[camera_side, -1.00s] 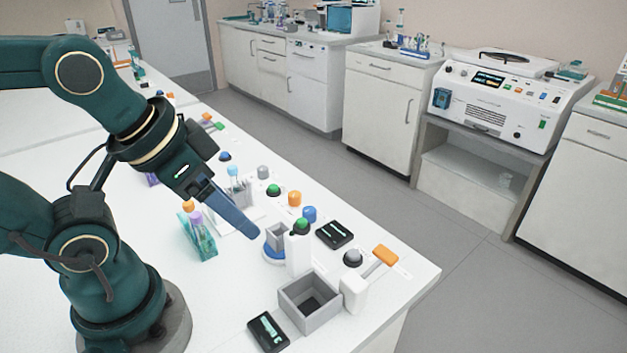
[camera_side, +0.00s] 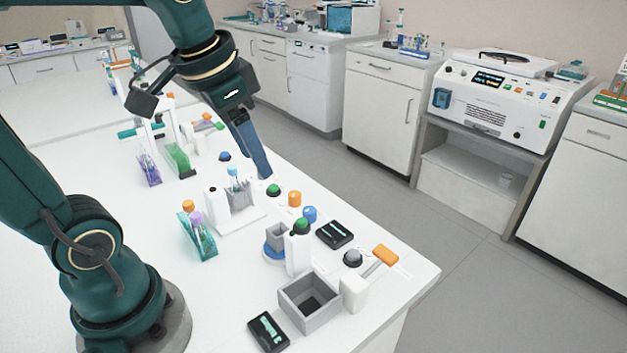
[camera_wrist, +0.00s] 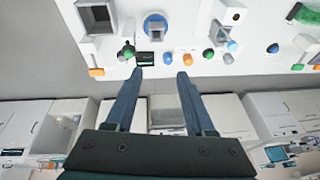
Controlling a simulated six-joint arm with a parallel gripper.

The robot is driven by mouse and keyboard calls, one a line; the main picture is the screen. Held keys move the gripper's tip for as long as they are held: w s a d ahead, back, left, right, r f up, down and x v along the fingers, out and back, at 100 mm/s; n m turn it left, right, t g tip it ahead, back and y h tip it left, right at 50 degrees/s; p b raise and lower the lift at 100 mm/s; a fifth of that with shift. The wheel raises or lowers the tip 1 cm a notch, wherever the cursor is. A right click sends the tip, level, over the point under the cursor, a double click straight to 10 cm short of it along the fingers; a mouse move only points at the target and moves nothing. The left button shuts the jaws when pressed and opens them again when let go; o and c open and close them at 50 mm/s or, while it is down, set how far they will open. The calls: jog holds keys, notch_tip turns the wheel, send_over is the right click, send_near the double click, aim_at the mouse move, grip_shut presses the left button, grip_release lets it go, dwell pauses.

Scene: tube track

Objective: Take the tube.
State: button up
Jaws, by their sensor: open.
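A light-blue-topped tube (camera_side: 233,173) stands in a grey holder (camera_side: 243,197) on a white base in the side view. In the wrist view, a light-blue top (camera_wrist: 231,46) shows by a grey holder, right of the fingers. Tubes with an orange top (camera_side: 188,206) and a purple top (camera_side: 196,218) stand in a teal rack (camera_side: 206,243). I cannot tell which tube is meant. My gripper (camera_side: 265,175) is open and empty, to the right of the light-blue-topped tube and apart from it. In the wrist view both fingers (camera_wrist: 160,74) are spread with nothing between them.
Coloured buttons, including an orange one (camera_side: 294,199), line the bench near its right edge. A grey open box (camera_side: 309,301), a black device (camera_side: 334,234) and a small grey holder on a blue disc (camera_side: 270,251) stand nearer the front. Racks (camera_side: 178,159) stand farther back.

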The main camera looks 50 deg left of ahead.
aim_at(231, 167)
jog(key=w+a+f+n+g, duration=0.1)
jog(key=a+f, duration=0.1)
jog(key=a, duration=0.3)
jog(key=w+a+f+n+g, duration=0.1)
jog(key=a+f, duration=0.2)
jog(key=a, duration=0.2)
jog(key=w+a+f+n+g, duration=0.1)
jog(key=a+f+n, duration=0.1)
jog(key=a, duration=0.3)
jog(key=shift+a+f+g+h, duration=0.25)
jog(key=shift+f+g+h, duration=0.15)
jog(key=shift+s+f, duration=0.1)
jog(key=shift+f, duration=2.35)
grip_shut()
